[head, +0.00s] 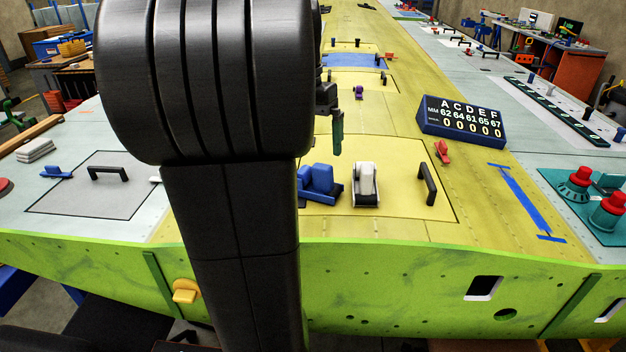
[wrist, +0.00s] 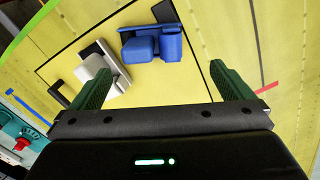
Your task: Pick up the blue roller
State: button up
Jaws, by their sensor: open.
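The blue roller (head: 319,180) is a blocky blue piece on a yellow panel of the wing. In the wrist view the blue roller (wrist: 150,45) lies ahead of the fingers, its body and cylinder both blue. My gripper (wrist: 163,67) is open and empty, its two green fingers wide apart. In the head view one green finger of my gripper (head: 338,137) hangs above and just beyond the blue roller. My arm hides some of the panel to its left. A white roller (head: 366,183) stands just right of the blue one, and shows left of it in the wrist view (wrist: 93,66).
A black handle (head: 427,184) stands right of the white roller. A red clamp-like piece (head: 442,151) and a dark blue number display (head: 461,121) are farther right. Bare yellow panel lies in front of the rollers.

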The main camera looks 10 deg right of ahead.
aim_at(313, 173)
jog(key=f, duration=0.2)
jog(key=s+f, duration=0.1)
jog(key=f, duration=0.3)
jog(key=shift+s+d+f, duration=0.15)
jog(key=shift+d+f, duration=0.15)
jog(key=shift+f, duration=0.7)
jog(key=c, duration=1.2)
notch_tip(313, 173, up, 10)
jog(key=shift+r, duration=0.1)
jog(key=o, duration=0.6)
jog(key=shift+c, duration=1.4)
